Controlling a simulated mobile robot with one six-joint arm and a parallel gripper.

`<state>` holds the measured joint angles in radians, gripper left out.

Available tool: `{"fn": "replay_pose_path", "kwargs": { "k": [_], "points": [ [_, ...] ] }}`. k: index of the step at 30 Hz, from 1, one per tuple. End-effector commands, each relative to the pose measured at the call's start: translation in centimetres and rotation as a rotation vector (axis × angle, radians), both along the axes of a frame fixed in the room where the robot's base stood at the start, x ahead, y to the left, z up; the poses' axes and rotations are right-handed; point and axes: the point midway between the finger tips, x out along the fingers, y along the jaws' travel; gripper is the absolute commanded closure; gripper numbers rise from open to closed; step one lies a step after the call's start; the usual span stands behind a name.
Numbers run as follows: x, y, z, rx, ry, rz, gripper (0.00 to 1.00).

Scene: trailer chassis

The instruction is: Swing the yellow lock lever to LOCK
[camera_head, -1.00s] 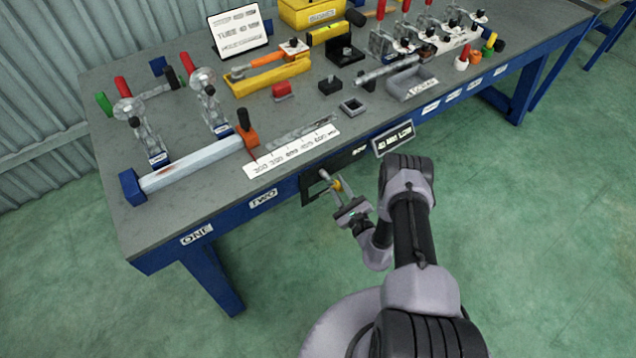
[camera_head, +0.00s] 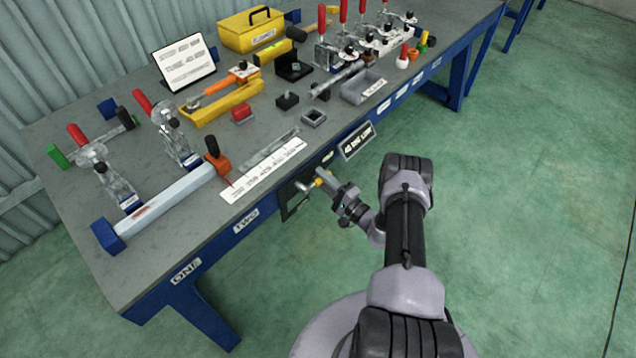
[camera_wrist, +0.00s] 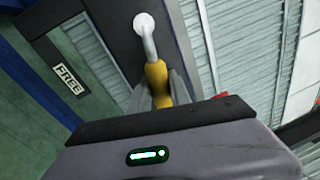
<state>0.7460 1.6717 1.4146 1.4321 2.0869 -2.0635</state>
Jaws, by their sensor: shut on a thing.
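The yellow lock lever (camera_wrist: 157,80) is a bent metal rod with a yellow grip, on a dark plate (camera_wrist: 110,42) on the bench's front face. In the wrist view its pale round pivot (camera_wrist: 145,21) is at the top, and the rod runs down from it. My gripper (camera_wrist: 158,97) is shut on the yellow grip, one finger on each side. A FREE label (camera_wrist: 68,79) is left of the lever. No LOCK label is readable. In the head view the lever (camera_head: 320,181) is small and partly hidden by my gripper (camera_head: 325,186).
The blue bench (camera_head: 66,240) holds red-handled clamps (camera_head: 178,143), a metal bar (camera_head: 170,205), a white scale strip (camera_head: 262,172) and a yellow toolbox (camera_head: 258,32). A sign (camera_head: 357,139) hangs on the front edge, right of the lever. The green floor (camera_head: 520,200) to the right is clear.

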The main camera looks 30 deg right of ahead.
Motion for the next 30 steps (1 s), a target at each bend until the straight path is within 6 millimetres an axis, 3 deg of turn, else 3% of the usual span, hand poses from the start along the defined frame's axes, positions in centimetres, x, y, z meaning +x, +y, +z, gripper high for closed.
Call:
{"fn": "replay_pose_path", "kwargs": {
  "k": [12, 28, 29, 30],
  "points": [
    [0.1, -0.1, 1.3, -0.152, -0.05, 0.001, 1.0],
    [0.1, -0.1, 1.5, -0.173, -0.058, 0.0, 1.0],
    [0.1, -0.1, 1.5, -0.173, -0.058, 0.0, 0.72],
    [0.1, -0.1, 1.5, -0.173, -0.058, 0.0, 0.64]
  ]
}}
